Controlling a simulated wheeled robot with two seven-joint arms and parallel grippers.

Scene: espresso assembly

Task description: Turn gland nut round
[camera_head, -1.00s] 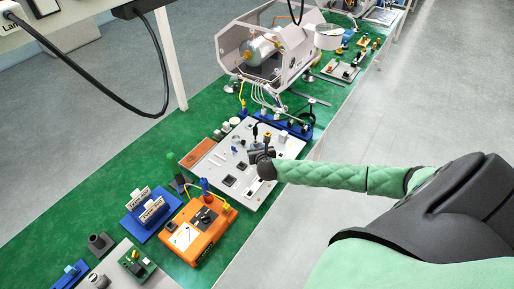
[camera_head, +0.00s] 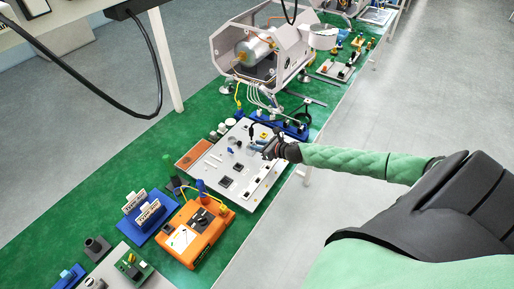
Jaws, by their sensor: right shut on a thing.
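My right gripper (camera_head: 268,150) is over the light grey panel (camera_head: 212,167), near its right side. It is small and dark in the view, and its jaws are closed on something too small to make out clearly. I cannot pick out the gland nut for certain; the gripper and wrist cover that spot. My left gripper is not in view.
An open-sided espresso machine (camera_head: 262,52) stands behind the panel. An orange tester (camera_head: 195,232), a blue stand (camera_head: 148,215) with labelled blocks and a green circuit board (camera_head: 134,266) are at the front left. The green mat (camera_head: 90,190) is bare at left.

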